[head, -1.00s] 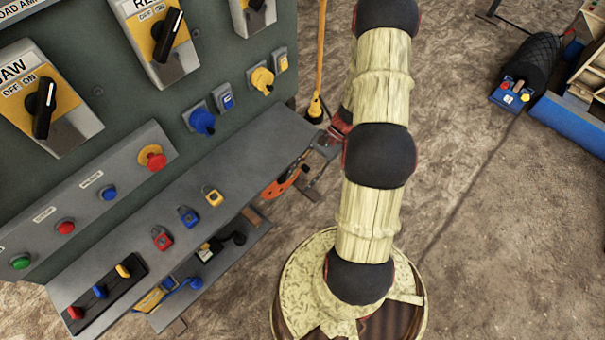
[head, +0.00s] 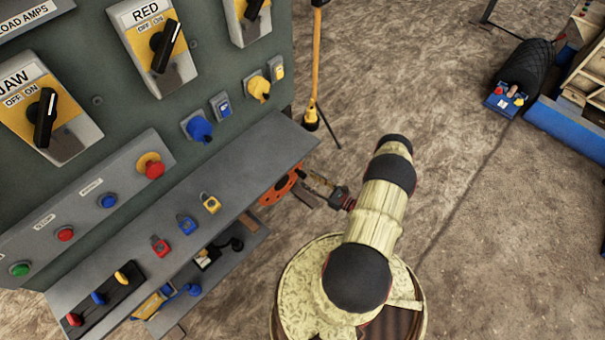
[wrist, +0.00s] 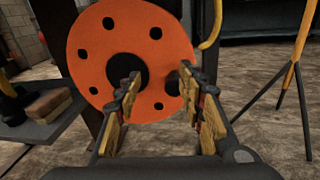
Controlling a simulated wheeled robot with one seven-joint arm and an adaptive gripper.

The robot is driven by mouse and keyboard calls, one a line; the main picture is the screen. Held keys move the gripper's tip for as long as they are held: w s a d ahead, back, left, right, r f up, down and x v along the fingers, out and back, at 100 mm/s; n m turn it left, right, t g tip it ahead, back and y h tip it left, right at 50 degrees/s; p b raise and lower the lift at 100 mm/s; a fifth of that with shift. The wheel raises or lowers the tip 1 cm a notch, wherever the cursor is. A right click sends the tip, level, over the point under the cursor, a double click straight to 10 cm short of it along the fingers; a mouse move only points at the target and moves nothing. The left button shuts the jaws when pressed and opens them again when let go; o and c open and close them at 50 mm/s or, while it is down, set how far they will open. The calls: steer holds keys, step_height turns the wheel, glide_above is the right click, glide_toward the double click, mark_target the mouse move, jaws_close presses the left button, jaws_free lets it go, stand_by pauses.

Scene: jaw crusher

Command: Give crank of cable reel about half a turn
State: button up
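The cable reel is an orange disc with a ring of dark holes and a dark hub; it fills the upper middle of the wrist view (wrist: 150,45). A dark round knob, which looks like its crank handle (wrist: 173,83), sits at the right of the disc. My gripper (wrist: 166,98) is open, its two wooden-looking fingers on either side of the view with the knob seen between them. I cannot tell how far the knob is from the fingertips. In the head view the reel (head: 281,187) is partly hidden under the shelf, with my gripper (head: 312,183) just right of it.
A grey shelf (head: 255,160) with padlocks juts out above the reel. A yellow pole on a tripod (wrist: 297,75) stands to the right. A lower shelf with a brown block (wrist: 62,104) is at the left. Open dirt ground lies right of my arm.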

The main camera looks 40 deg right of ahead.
mark_target(305, 176)
steer(key=shift+s+d+f+m+t+h, duration=0.15)
steer(key=shift+s+d+f+m+h, duration=0.15)
steer(key=shift+f+h, duration=0.2)
steer(key=shift+s+d+f+m+t+h, duration=0.15)
steer(key=shift+s+d+f+m+h, duration=0.05)
steer(key=shift+d+f+m+h, duration=0.25)
steer(key=shift+w+f, duration=0.1)
steer(key=shift+f, duration=0.05)
steer(key=w, duration=0.2)
steer(key=w+b, duration=0.1)
steer(key=w, duration=0.4)
steer(key=shift+w+a, duration=0.2)
steer(key=shift+a, duration=0.1)
steer(key=c, duration=0.3)
jaws_close()
